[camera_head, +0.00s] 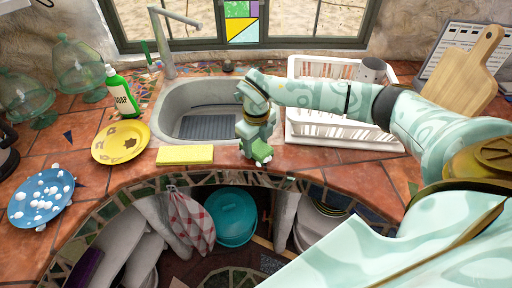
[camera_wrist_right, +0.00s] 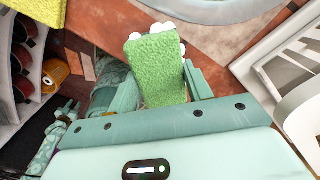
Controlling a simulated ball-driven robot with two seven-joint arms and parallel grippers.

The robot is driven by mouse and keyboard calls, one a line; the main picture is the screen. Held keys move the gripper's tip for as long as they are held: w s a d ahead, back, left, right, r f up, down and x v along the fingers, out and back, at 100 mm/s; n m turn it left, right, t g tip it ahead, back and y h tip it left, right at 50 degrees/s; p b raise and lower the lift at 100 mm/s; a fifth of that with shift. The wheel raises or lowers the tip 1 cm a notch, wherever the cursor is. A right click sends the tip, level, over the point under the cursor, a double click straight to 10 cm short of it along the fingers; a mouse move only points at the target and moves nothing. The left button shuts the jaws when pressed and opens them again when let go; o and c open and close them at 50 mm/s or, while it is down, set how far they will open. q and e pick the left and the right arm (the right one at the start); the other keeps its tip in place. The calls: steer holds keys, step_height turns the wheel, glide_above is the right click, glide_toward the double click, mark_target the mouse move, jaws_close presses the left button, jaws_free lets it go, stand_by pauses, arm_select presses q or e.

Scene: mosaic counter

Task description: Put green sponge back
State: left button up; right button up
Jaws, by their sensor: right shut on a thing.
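The green sponge (camera_head: 262,152) is between the fingers of my right gripper (camera_head: 256,140), at the front of the sink (camera_head: 207,92) near its right corner. In the right wrist view the sponge (camera_wrist_right: 155,66) stands out from between the two fingers of the gripper (camera_wrist_right: 158,88). White foam-like blobs show around the sponge's far end. Whether the sponge touches the counter is not clear.
A yellow flat block (camera_head: 185,155) lies on the counter left of my right gripper. A yellow plate (camera_head: 121,142), a green soap bottle (camera_head: 121,93) and a foamy blue plate (camera_head: 41,197) stand further left. A white dish rack (camera_head: 345,132) stands right, partly behind my arm.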

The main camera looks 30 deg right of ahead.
mark_target(256, 145)
steer(key=shift+f, duration=0.8)
steer(key=shift+f, duration=0.1)
steer(key=o, duration=0.9)
step_height(256, 145, up, 12)
steer(key=shift+r+p, duration=0.15)
steer(key=shift+p, duration=0.7)
